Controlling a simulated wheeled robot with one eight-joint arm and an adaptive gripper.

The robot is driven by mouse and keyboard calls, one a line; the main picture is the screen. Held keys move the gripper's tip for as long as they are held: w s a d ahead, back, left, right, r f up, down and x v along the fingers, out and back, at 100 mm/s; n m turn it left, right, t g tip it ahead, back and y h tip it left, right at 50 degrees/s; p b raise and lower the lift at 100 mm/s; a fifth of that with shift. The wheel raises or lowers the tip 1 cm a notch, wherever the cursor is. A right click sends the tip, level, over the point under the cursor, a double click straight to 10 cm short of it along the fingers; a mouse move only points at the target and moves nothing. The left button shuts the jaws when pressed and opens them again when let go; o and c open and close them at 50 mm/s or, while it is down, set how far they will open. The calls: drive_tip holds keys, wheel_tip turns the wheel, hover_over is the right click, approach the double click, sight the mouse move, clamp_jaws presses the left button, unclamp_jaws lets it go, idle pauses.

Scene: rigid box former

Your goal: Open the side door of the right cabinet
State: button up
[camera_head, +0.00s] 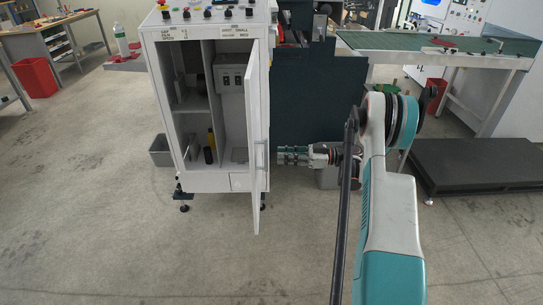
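One white cabinet (160,110) stands left of centre with shelves and its interior in view. Its tall door (257,125) stands wide open, swung out from the cabinet's right side toward me, and I see it nearly edge-on. A handle (260,155) shows on the door's right face. My gripper (281,155) is just right of the door at about handle height, pointing left, and appears apart from it. The fingers are small in view, so I cannot tell whether they are open or shut. I see no object held.
A dark machine body (320,90) stands behind my gripper. A green-topped table (440,43) and a low black platform (475,165) are at the right. A grey bin (161,152) stands left of the cabinet, a red bin (38,78) further left. The front floor is clear.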

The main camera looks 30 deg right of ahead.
drive_tip(key=shift+v, duration=2.1)
